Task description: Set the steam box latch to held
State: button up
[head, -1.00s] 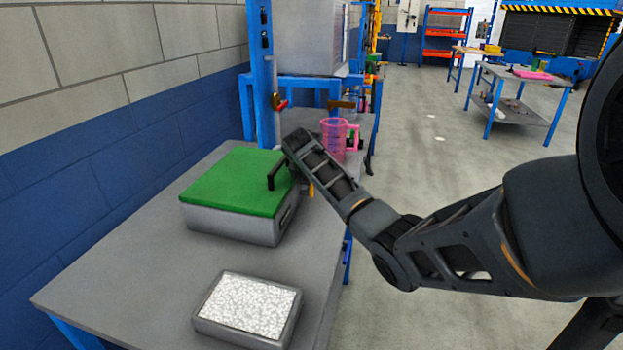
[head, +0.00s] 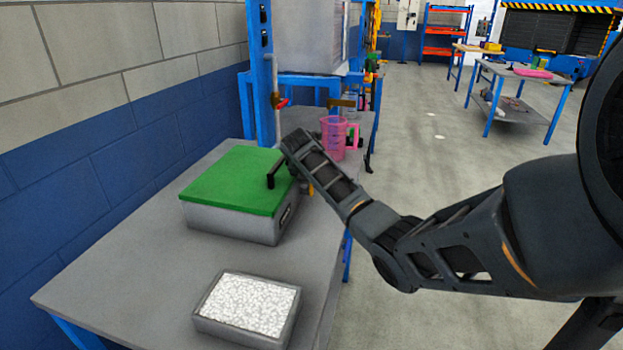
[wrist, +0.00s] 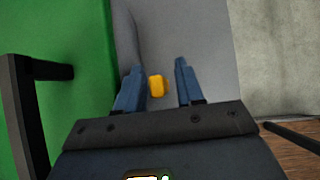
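The steam box (head: 232,222) is a grey box with a green lid (head: 235,180) on the grey table; the lid lies flat on it. A black handle (head: 276,170) stands at the lid's right edge and also shows in the wrist view (wrist: 22,110). A small yellow piece, seemingly the latch (wrist: 156,86), shows in the wrist view against a grey surface beside the green lid. My gripper (wrist: 159,72) is open, its two blue fingers either side of the yellow piece with gaps visible. In the head view my arm hides the fingertips.
A tray of white granules (head: 248,304) stands at the table's front. A pink jug (head: 333,138) stands behind my wrist. A blue post (head: 262,80) rises behind the box. Open floor (head: 430,170) lies to the right.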

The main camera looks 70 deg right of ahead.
jog(key=v, duration=0.7)
jog(key=shift+a+r, duration=0.25)
jog(key=shift+r, duration=0.05)
dwell(0.3)
